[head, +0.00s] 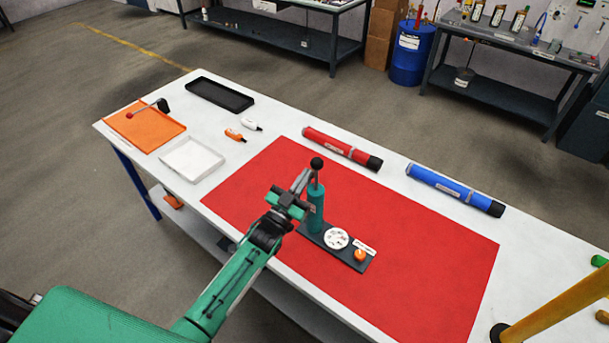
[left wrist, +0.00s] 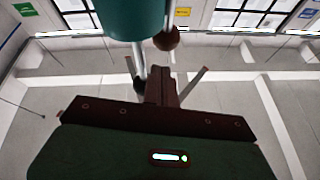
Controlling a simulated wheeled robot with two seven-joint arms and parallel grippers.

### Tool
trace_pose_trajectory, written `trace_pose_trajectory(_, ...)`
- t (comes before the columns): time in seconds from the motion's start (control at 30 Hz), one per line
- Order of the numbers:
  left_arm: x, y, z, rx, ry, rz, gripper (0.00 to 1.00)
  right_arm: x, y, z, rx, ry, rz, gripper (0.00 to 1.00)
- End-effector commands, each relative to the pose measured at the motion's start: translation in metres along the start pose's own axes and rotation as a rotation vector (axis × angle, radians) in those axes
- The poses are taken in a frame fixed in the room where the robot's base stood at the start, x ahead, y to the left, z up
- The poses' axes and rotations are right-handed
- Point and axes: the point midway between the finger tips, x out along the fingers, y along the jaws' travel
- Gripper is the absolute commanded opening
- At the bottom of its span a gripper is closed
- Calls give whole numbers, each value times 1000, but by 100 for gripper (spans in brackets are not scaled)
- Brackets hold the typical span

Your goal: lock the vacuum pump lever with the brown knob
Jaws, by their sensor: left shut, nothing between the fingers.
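The vacuum pump is a teal upright cylinder (head: 316,208) on a dark base plate (head: 318,238) with a white round dial and an orange knob. The brown knob (head: 317,163) shows dark at the top of the pump. In the left wrist view the brown knob (left wrist: 166,40) sits beside the teal cylinder (left wrist: 136,18) and a metal rod (left wrist: 139,62). My left gripper (head: 303,180) is shut and empty, its fingertips close to the lever and just below the knob. I cannot tell whether they touch. My right gripper is not in view.
The pump stands on a red mat (head: 420,270). A red tube (head: 340,148) and a blue tube (head: 455,190) lie behind it. An orange tray (head: 140,138), a white tray (head: 193,160) and a black tray (head: 219,95) are at the left. The mat's right part is clear.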

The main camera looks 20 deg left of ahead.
Motion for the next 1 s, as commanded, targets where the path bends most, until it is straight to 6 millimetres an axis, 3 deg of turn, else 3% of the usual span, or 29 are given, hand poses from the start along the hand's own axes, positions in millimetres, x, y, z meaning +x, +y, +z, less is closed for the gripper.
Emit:
trace_pose_trajectory(0.6, 2, 0, 12, -1, 0, 0, 0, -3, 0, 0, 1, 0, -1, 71)
trace_pose_trajectory(1.0, 15, 2, 24, 0, 0, 1, 0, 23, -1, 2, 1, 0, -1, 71)
